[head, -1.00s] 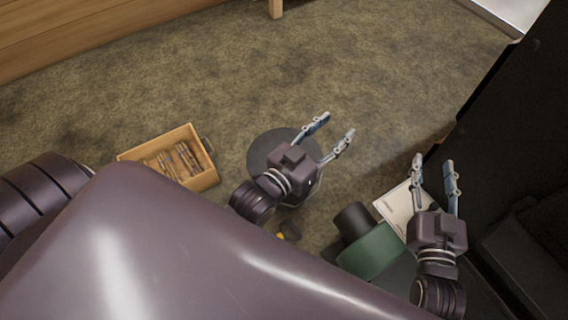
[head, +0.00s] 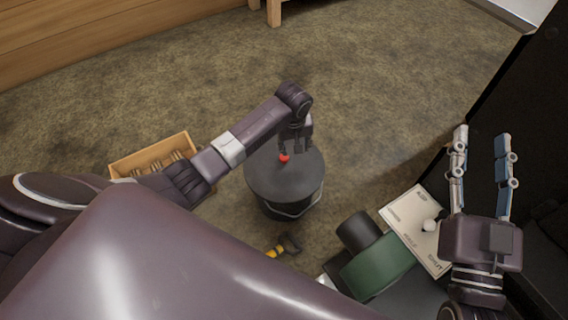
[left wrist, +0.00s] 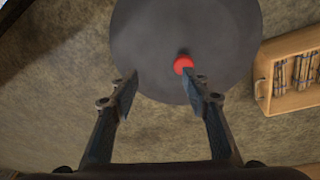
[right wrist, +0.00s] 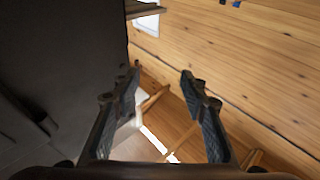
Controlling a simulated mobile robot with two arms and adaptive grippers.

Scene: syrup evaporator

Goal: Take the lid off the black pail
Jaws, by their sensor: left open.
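The black pail (head: 296,206) stands on the floor with its wire handle hanging at the side. Its dark round lid (head: 268,182) is on top, with a red knob (head: 284,158) at the middle. My left gripper (head: 295,147) points down over the lid. In the left wrist view the left gripper (left wrist: 161,76) is open, and the knob (left wrist: 183,64) shows by the right fingertip, nothing held. I cannot tell whether that finger touches it. My right gripper (head: 482,142) is open and empty on the right, away from the pail; it also shows open in the right wrist view (right wrist: 161,75).
A wooden crate (head: 122,166) with several pieces inside stands left of the pail, partly behind my left arm. A yellow and black tool (head: 285,246) lies in front. A green machine (head: 378,266) and white sheet (head: 408,212) are at right, beside a dark cabinet (head: 530,110).

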